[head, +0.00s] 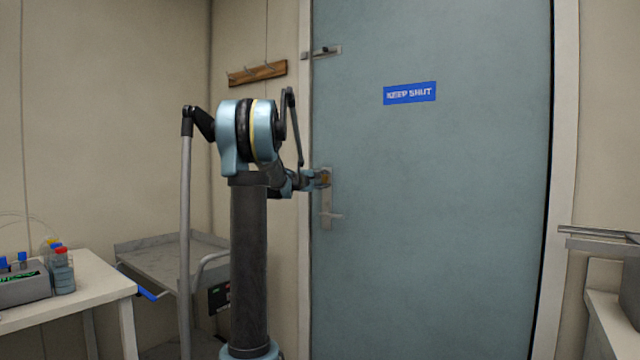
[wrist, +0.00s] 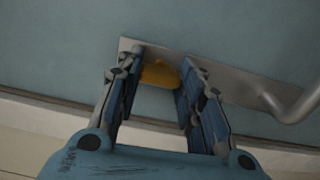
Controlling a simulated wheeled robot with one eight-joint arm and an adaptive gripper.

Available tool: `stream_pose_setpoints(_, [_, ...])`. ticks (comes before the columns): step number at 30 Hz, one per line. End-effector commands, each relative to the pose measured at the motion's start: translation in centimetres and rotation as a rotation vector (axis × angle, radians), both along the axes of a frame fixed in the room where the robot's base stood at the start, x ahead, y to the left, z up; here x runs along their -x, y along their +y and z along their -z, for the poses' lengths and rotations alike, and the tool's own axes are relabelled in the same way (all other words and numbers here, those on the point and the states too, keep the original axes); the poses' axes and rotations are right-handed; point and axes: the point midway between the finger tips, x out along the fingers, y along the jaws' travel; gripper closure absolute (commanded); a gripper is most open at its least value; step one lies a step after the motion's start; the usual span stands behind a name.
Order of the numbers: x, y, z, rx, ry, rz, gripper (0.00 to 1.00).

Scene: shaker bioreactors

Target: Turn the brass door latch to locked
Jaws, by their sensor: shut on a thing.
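The brass door latch (wrist: 160,75) is a small yellow-orange knob on a grey metal plate (wrist: 235,87), seen in the wrist view. In the head view a bit of the latch (head: 326,179) shows at the top of the plate, above the lever handle (head: 334,215). My gripper (wrist: 162,82) has one finger on each side of the latch and is shut on it. In the head view my gripper (head: 319,179) reaches the plate from the left and partly hides the latch. Which way the latch is turned I cannot tell clearly.
The blue-grey door (head: 440,200) stands shut, with a "KEEP SHUT" sign (head: 409,93) and a small bolt (head: 327,51) near its top left. A grey cart (head: 170,262) and a white table (head: 95,285) stand at left. A bench (head: 610,310) is at right.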

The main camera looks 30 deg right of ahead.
Motion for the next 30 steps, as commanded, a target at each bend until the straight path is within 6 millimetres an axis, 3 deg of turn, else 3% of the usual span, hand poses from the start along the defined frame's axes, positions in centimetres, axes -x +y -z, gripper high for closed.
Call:
stream_pose_setpoints(19, [0.09, -0.03, 0.20, -0.022, -0.048, 0.002, 0.89])
stream_pose_setpoints(20, [0.10, -0.03, 0.20, -0.022, -0.047, 0.002, 0.61])
stream_pose_setpoints(22, [0.10, -0.03, 0.18, -0.022, -0.047, 0.002, 0.45])
stream_pose_setpoints(30, [0.07, -0.02, 0.10, -0.020, -0.046, 0.001, 0.45])
